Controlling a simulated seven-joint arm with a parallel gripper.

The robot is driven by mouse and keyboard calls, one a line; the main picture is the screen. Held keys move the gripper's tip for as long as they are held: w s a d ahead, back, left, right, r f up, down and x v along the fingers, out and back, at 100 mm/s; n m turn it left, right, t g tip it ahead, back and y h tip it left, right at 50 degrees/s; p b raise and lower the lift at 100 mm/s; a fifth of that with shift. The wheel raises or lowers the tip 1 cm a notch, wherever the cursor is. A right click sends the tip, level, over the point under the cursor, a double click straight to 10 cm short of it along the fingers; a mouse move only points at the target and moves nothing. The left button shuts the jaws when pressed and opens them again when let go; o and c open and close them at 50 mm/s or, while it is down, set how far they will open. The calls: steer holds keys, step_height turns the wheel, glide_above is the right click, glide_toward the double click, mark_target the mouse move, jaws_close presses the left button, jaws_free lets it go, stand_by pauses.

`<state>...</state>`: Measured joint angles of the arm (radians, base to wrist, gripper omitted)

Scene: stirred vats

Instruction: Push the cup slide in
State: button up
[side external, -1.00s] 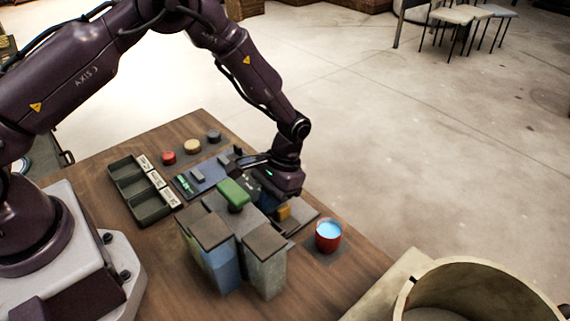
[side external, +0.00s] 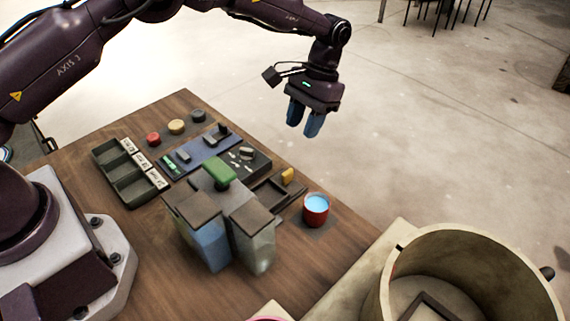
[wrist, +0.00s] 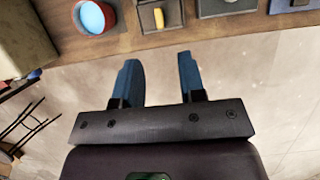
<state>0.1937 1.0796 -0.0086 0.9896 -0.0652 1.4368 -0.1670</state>
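The slide looks like a shallow dark tray (side external: 264,196) with a yellow knob (side external: 288,175) near its far end. In the wrist view the yellow knob (wrist: 158,17) stands on its dark base (wrist: 148,27) near the table edge. A red cup (side external: 316,213) of light blue liquid stands upright on a dark mat beside the slide; the cup also shows in the wrist view (wrist: 88,30). My gripper (side external: 303,129) hangs above and beyond the far table edge, apart from slide and cup. Its blue fingers (wrist: 160,62) are spread with nothing between them.
Lidded containers (side external: 205,235) and a green knob (side external: 219,172) stand close to the slide. A panel with sliders (side external: 200,150) and several round buttons (side external: 176,126) lie behind. A large round vat (side external: 465,245) stands at right. The space around my gripper is clear.

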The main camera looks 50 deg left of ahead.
mark_target(286, 172)
steer(key=x, duration=1.1)
steer(key=shift+s+f, duration=0.1)
steer(key=shift+s, duration=0.25)
jaws_close()
